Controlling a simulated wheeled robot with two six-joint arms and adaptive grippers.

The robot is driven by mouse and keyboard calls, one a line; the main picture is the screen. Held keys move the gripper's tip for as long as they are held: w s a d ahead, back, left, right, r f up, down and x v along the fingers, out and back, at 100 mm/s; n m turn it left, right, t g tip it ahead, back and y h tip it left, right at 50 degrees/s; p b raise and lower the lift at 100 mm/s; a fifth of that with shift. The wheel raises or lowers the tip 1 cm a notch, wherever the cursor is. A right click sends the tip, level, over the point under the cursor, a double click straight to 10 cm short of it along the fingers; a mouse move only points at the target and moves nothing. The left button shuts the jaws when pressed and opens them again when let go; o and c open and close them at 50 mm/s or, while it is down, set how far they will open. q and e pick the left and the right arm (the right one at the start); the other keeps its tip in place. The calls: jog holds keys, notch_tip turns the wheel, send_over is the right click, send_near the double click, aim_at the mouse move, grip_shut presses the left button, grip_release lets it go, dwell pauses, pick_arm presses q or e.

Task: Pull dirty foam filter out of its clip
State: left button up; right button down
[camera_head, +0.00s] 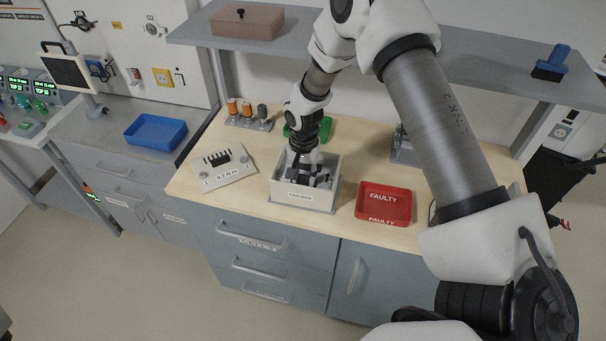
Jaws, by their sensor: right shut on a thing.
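A white open-topped box (304,196) with a small label on its front stands on the wooden bench top. My right gripper (308,176) points down into this box, its dark fingers below the rim. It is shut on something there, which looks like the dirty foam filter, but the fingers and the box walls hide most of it. The clip cannot be made out, and I cannot tell whether the filter is still in it. My left gripper is not in view.
A red FAULTY tray (384,203) stands right of the box, a white panel (223,168) left of it. Behind are a green item (318,129) and a rack with orange-topped pieces (247,112). A shelf (480,78) overhangs the bench (350,165); a blue tray (155,132) is at left.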

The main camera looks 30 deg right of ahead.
jog(key=shift+w+r, duration=0.1)
notch_tip(320, 180, up, 6)
jog(key=p, duration=0.5)
jog(key=shift+w+d, duration=0.1)
jog(key=shift+r, duration=1.1)
